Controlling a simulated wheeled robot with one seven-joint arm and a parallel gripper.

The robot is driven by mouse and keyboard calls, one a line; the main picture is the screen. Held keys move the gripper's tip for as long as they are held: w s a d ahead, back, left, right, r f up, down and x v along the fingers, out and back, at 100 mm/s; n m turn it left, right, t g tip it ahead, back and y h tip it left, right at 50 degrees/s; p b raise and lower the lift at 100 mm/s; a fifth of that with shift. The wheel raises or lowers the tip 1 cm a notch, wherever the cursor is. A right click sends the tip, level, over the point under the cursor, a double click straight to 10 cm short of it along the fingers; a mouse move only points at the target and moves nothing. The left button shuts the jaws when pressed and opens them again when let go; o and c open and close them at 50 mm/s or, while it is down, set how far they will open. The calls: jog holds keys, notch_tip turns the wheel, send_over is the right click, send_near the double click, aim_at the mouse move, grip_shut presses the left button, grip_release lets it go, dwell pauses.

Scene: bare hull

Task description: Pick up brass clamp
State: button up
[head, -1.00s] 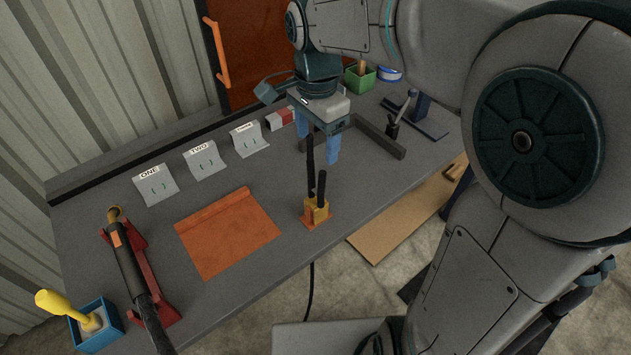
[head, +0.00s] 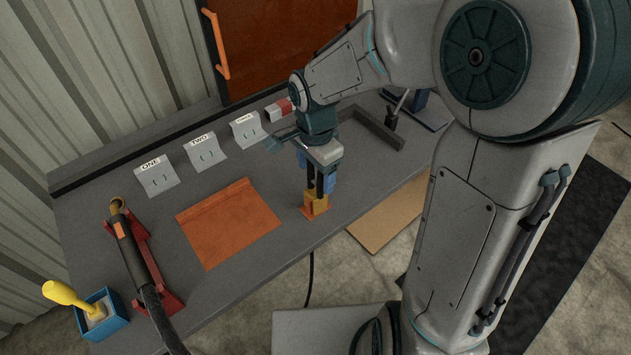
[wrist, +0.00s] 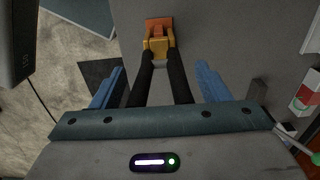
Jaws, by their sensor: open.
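The brass clamp (head: 316,203) stands upright on its orange base near the front edge of the grey bench, with two black handles pointing up. My gripper (head: 316,176) is open above it, its blue fingers around the handles. In the wrist view the clamp (wrist: 158,45) lies beyond the fingertips, and its black handles run between the fingers of my gripper (wrist: 158,85). There is a visible gap between each finger and the handles. In the head view the handles are partly hidden by the gripper.
An orange mat (head: 228,222) lies left of the clamp. Labelled white holders (head: 206,153) stand along the back. A dark tube on a red stand (head: 160,268) and a blue box (head: 101,316) with a yellow-handled tool are at left. A dark angled frame (head: 378,127) lies behind at right.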

jog(key=c, duration=1.3)
jog(key=shift+r, duration=0.15)
